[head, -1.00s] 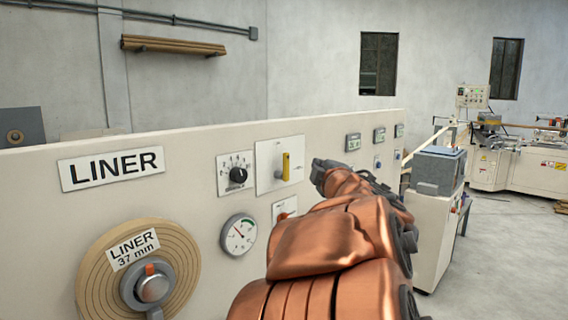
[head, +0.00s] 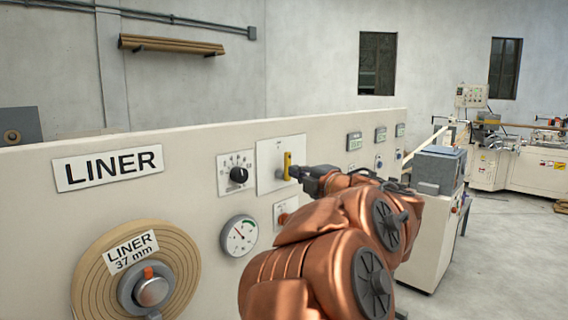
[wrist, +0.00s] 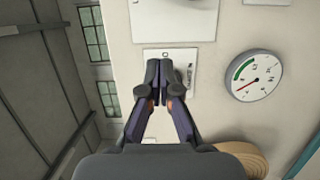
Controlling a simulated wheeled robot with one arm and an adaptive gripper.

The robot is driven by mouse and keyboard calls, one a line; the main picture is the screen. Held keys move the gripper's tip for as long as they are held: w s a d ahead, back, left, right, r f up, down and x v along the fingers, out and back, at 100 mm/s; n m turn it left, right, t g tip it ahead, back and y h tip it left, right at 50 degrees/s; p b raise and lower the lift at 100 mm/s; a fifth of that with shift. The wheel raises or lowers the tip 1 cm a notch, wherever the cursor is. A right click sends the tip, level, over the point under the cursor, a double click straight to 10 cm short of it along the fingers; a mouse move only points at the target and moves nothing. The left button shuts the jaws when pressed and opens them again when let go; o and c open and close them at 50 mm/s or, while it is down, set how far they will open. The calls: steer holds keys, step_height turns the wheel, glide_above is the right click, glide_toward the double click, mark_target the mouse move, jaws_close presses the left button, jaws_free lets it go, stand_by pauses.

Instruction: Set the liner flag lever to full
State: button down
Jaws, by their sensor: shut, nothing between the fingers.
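In the head view, the yellow liner flag lever (head: 287,160) stands near upright on a white plate (head: 267,155) on the cream panel. Its marks are too small to read. The tip of my gripper (head: 297,172) is at the lever's right side, close to it or touching; I cannot tell which. In the wrist view my gripper (wrist: 160,73) has its fingers together with nothing between them. They cover part of a white plate (wrist: 186,60) with lettering. I cannot make out the lever in the wrist view.
Left of the lever plate is a black knob (head: 238,175), with a round gauge (head: 239,236) below it. A small plate (head: 286,206) sits under the lever plate. A liner roll (head: 90,270) is at lower left. Small displays (head: 354,142) line the panel to the right.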

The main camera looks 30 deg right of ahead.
mark_target(286, 161)
steer(key=shift+w, duration=0.1)
steer(key=shift+w+d+p, duration=0.45)
steer(key=shift+w+d, duration=0.25)
steer(key=shift+w, duration=1.1)
steer(key=shift+w+d+p, duration=0.5)
steer(key=shift+w+d, duration=0.15)
steer(key=shift+w, duration=1.1)
steer(key=shift+w+d+p, duration=0.45)
steer(key=shift+w+d, duration=0.25)
steer(key=shift+w, duration=1.1)
